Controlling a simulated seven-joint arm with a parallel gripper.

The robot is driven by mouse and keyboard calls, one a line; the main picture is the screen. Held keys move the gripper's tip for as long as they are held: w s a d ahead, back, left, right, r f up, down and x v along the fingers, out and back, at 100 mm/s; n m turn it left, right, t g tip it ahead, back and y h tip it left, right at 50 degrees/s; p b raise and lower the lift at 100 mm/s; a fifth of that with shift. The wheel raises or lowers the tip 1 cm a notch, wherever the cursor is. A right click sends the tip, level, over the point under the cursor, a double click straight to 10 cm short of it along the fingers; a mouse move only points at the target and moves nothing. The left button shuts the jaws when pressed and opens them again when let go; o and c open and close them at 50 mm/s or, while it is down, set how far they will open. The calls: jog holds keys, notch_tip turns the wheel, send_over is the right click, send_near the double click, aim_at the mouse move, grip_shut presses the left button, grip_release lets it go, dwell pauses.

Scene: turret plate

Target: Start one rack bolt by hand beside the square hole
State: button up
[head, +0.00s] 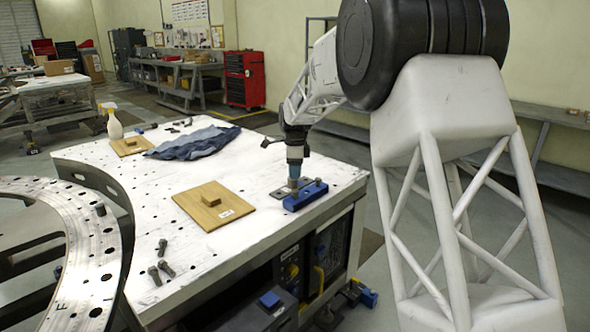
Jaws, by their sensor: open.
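The turret plate (75,270) is a curved grey metal ring with many dark holes, cut off at the lower left. I cannot make out which hole is square. My gripper (294,176) points down at the rack's left part and is open. Its fingertips are too small to show whether they touch a bolt there.
Loose dark bolts (163,247) are at the white table's (150,200) front left. A wooden board (213,213) with a small block lies mid-table. Denim cloth (192,143), a second board (130,146) and a spray bottle (114,125) are farther back.

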aim_at(295, 191)
jog(key=shift+f, duration=3.85)
jog(key=c, duration=0.7)
jog(key=shift+r, duration=0.2)
jog(key=shift+r, duration=2.05)
jog(key=shift+w, duration=0.1)
